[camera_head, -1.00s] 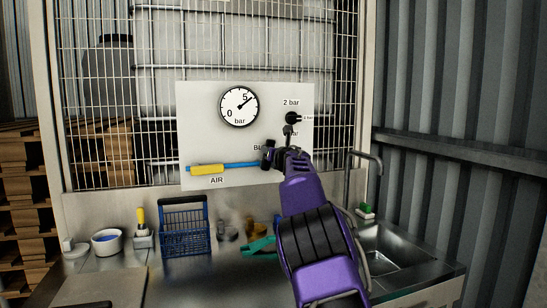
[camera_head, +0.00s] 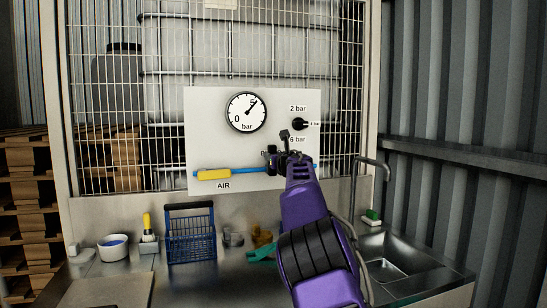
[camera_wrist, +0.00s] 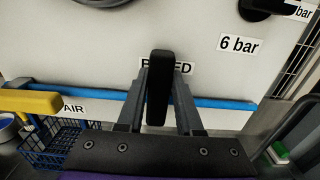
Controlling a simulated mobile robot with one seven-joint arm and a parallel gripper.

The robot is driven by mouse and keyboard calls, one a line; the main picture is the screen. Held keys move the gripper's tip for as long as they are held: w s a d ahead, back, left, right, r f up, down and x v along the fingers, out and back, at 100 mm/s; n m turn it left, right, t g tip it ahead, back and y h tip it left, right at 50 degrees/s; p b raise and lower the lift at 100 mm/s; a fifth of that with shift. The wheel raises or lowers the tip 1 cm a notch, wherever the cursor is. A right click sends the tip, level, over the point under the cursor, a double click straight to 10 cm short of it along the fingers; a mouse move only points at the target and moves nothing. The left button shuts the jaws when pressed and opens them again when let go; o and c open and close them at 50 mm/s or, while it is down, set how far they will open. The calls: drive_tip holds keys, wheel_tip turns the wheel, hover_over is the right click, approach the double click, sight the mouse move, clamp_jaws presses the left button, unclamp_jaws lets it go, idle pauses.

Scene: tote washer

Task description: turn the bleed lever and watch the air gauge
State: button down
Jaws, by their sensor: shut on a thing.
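The bleed lever (camera_wrist: 158,88) is a black bar standing upright in the wrist view, in front of the BLEED label. My gripper (camera_wrist: 159,75) is shut on it, one grey finger on each side. In the head view my gripper (camera_head: 272,161) is at the blue pipe on the white panel, and hides most of the lever and its label. The air gauge (camera_head: 240,116) is a round white dial with a black rim, marked 0, 5 and bar. Its needle points up and right, partly over the 5. In the wrist view only its lower edge shows.
A yellow handle (camera_head: 214,174) lies along the blue pipe (camera_head: 250,168) above the AIR label. A black knob (camera_head: 298,124) sits between the 2 bar and 6 bar labels. Below are a blue basket (camera_head: 190,235), a white bowl (camera_head: 112,247) and a sink (camera_head: 385,268).

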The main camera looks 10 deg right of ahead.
drive_tip(key=c, duration=0.6)
unclamp_jaws()
drive_tip(key=shift+o, duration=0.2)
drive_tip(key=shift+s, duration=0.15)
drive_tip(key=s+d, duration=0.3)
drive_tip(key=s, duration=1.3)
drive_tip(key=shift+s+d+b, duration=0.15)
drive_tip(key=shift+s+b, duration=0.15)
drive_tip(key=shift+s, duration=0.1)
